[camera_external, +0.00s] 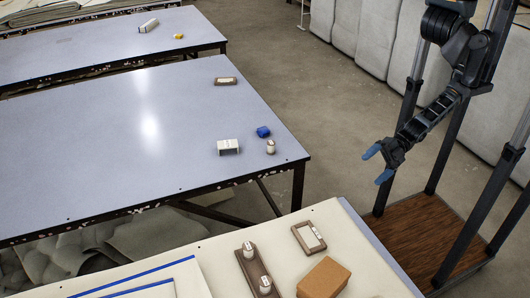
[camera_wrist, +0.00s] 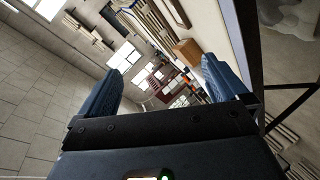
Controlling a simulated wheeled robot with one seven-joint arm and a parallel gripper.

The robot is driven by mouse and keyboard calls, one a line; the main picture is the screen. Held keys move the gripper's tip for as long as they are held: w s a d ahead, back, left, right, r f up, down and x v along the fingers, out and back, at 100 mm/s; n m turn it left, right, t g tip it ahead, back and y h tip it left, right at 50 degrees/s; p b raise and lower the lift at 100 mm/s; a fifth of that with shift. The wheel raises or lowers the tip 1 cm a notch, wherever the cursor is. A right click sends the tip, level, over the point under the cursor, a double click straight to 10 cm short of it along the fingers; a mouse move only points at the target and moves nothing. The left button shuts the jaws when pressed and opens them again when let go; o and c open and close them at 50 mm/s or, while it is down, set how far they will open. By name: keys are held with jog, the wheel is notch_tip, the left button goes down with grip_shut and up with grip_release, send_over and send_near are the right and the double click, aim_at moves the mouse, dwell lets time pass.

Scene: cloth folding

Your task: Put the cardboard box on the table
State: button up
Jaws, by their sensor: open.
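The brown cardboard box (camera_external: 324,279) lies on the cream-covered near table (camera_external: 215,250), close to its right end. The box also shows in the wrist view (camera_wrist: 188,52), beyond my right finger. My gripper (camera_external: 377,165) has blue fingertips and hangs in the air to the right of the tables, up and right of the box and apart from it. In the wrist view my gripper (camera_wrist: 160,95) is open, with nothing between its fingers. A large grey-blue table (camera_external: 90,140) stands beyond the near table.
Beside the box are a wooden holder with white-topped pieces (camera_external: 257,272) and a small framed block (camera_external: 309,237). The grey-blue table carries a white block (camera_external: 228,147), a blue piece (camera_external: 263,132) and a small tray (camera_external: 225,81); its left and middle are clear. Grey rolls (camera_external: 375,38) line the back.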

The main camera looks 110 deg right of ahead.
jog(key=s+d+r+m+t+h, duration=0.1)
jog(key=s+d+r+m+h, duration=0.2)
jog(key=s+r+m, duration=0.5)
notch_tip(320, 180, up, 3)
jog(key=d+m, duration=0.1)
jog(key=m, duration=0.5)
jog(key=shift+f, duration=0.2)
